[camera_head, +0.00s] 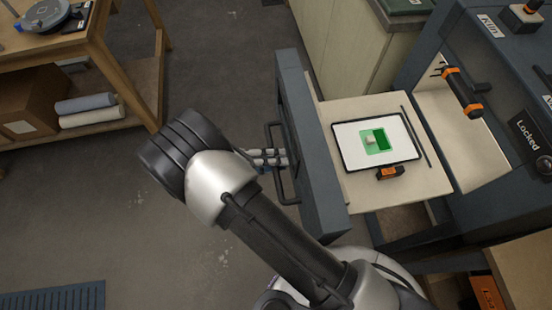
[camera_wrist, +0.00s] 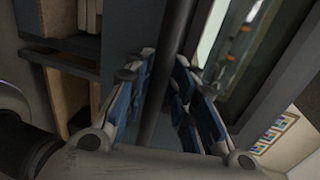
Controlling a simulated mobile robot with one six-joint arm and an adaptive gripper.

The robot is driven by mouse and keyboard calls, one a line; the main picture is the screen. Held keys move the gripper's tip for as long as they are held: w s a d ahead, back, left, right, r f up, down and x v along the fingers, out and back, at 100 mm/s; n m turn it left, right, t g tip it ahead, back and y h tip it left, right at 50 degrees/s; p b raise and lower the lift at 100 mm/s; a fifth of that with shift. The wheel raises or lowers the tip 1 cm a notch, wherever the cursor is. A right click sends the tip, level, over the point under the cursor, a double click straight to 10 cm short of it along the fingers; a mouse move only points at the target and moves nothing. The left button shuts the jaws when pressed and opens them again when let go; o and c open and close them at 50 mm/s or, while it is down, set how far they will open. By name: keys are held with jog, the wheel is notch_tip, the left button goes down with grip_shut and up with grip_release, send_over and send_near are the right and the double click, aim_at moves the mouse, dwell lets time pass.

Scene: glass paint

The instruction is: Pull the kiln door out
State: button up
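The kiln door (camera_head: 312,150) is a dark blue-grey panel standing well out from the kiln body (camera_head: 500,90), with a pale shelf (camera_head: 405,195) behind it. A dark bar handle (camera_head: 283,185) is on its outer face; it also shows in the wrist view (camera_wrist: 166,75). My gripper (camera_head: 280,160) is at this handle, partly hidden by my arm in the head view. In the wrist view, my gripper's blue-padded fingers (camera_wrist: 166,60) lie close on both sides of the bar and look shut on it.
A black-rimmed white tray (camera_head: 350,140) with a green piece lies on the shelf, beside a small orange-and-black item (camera_head: 390,172) and a thin dark rod (camera_head: 415,135). A wooden workbench (camera_head: 90,45) stands at the upper left. The floor between is clear.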

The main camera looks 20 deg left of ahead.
jog(key=shift+o, duration=1)
jog(key=v, duration=1.2)
jog(key=shift+d, duration=0.1)
